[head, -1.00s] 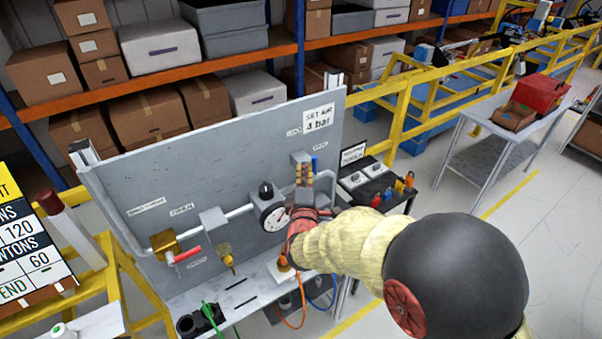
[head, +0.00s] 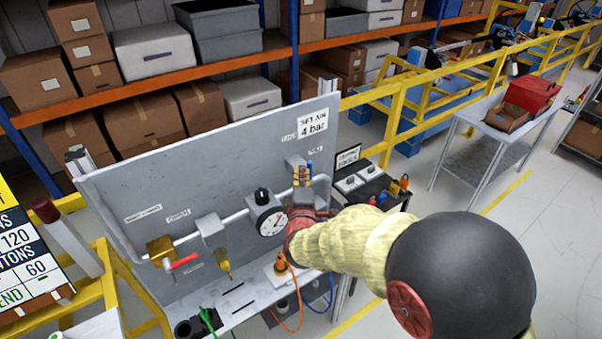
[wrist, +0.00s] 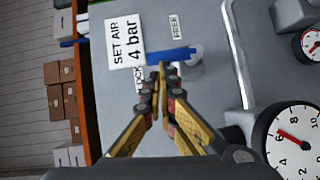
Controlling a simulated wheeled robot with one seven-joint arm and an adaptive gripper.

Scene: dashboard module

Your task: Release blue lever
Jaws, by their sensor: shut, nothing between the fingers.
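The blue lever (wrist: 170,54) is on the grey panel in the wrist view, reaching left from its round grey mount (wrist: 195,56). It lies between the LOCK label (wrist: 139,78) and the FREE label (wrist: 174,27). My gripper (wrist: 160,72) is shut and empty, its fingertips at the lower edge of the lever in that view; I cannot tell whether they touch it. In the head view my gripper (head: 302,178) is at the panel, and only a small blue bit of the lever (head: 309,168) shows beside the fingers.
A pressure gauge (wrist: 296,140) and a bent grey pipe (wrist: 238,55) are right of my gripper in the wrist view. The "SET AIR 4 bar" sign (head: 313,122) is above it in the head view. A red-handled valve (head: 180,262) is at the panel's left.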

